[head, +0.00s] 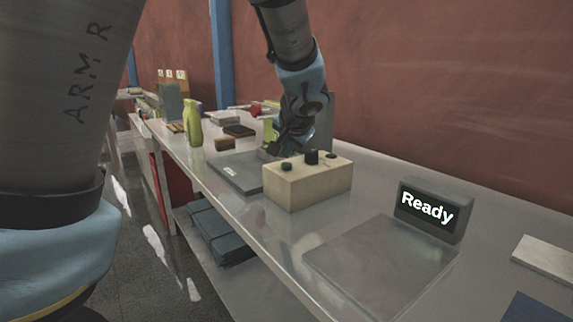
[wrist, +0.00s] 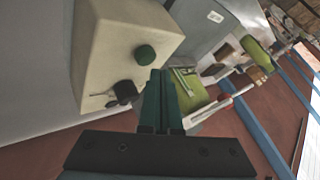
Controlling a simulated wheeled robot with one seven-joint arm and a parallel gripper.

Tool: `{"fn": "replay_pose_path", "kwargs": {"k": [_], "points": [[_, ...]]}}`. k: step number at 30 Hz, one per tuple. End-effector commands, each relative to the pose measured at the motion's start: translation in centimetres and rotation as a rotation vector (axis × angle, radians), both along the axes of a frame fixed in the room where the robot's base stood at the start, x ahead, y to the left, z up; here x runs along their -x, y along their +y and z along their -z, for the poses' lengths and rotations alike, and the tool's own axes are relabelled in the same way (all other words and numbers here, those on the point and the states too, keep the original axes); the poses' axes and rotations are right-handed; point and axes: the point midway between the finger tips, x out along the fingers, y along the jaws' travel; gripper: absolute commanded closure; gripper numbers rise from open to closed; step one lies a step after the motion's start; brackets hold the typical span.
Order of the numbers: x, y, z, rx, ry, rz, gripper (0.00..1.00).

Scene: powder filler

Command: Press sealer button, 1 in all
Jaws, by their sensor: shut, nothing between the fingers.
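A beige control box (head: 308,188) stands on the bench in the head view. In the wrist view the box (wrist: 105,45) fills the upper left, with the green button (wrist: 145,54) and black knob (wrist: 125,91) showing.
A grey flat scale (head: 238,172) lies beyond the box. A clear plate (head: 380,262) and a display reading "Ready" (head: 428,210) are nearer. A red-handled tool (wrist: 223,99) shows in the wrist view.

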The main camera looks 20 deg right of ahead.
Motion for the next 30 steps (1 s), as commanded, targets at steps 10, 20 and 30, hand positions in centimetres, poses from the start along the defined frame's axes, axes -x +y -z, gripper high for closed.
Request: {"fn": "replay_pose_path", "kwargs": {"k": [10, 20, 30], "points": [[0.0, 0.0, 0.0, 0.0, 0.0, 0.0, 1.0], [0.0, 0.0, 0.08, 0.0, 0.0, 0.0, 1.0], [0.01, 0.0, 0.94, 0.0, 0.0, 0.0, 1.0]]}}
